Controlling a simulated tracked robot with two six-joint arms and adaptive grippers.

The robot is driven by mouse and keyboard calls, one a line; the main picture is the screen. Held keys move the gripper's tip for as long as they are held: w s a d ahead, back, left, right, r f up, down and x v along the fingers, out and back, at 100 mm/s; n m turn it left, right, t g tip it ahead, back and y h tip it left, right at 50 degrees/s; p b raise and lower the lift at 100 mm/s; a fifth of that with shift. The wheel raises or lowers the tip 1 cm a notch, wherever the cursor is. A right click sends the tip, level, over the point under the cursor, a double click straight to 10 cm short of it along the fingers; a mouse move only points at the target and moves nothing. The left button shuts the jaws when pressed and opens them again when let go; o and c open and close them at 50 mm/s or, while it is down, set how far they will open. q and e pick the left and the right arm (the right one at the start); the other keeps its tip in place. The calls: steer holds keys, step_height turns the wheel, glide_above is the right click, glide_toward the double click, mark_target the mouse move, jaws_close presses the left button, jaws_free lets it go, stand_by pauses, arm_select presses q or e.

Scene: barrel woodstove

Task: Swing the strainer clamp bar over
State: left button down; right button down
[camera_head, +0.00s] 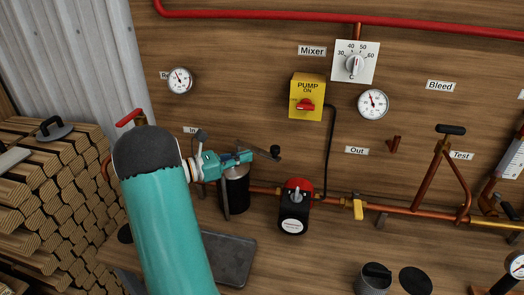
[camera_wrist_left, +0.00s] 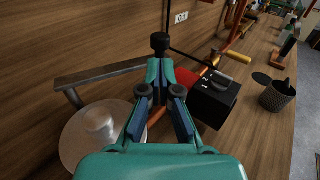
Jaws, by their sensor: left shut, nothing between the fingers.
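The strainer is a dark upright pot (camera_head: 236,194) below the "In" label, partly hidden behind my left gripper. Its round metal lid (camera_wrist_left: 88,130) shows in the left wrist view. The dark clamp bar (camera_wrist_left: 105,74) runs from a bracket at the left to a black knob (camera_wrist_left: 160,42), beyond the lid's upper edge in that picture. The knob also shows in the head view (camera_head: 275,152). My left gripper (camera_head: 247,157) is shut and empty, its fingertips close beside the bar near the knob. I cannot tell whether they touch. My right gripper is out of view.
A black pump (camera_head: 292,224) with a red top stands right of the strainer on the copper pipe. A yellow valve handle (camera_head: 358,209) is farther right. A dark flat tray (camera_head: 232,258) lies in front. Stacked firewood (camera_head: 50,190) fills the left.

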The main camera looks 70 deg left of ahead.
arm_select(q)
steer(key=w, duration=0.3)
steer(key=w+p, duration=0.1)
steer(key=w, duration=0.2)
steer(key=shift+a+f, duration=0.15)
steer(key=shift+a, duration=0.05)
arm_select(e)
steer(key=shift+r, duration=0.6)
arm_select(q)
steer(key=shift+s+a+y, duration=0.1)
steer(key=shift+a+y, duration=0.05)
steer(key=shift+y, duration=0.15)
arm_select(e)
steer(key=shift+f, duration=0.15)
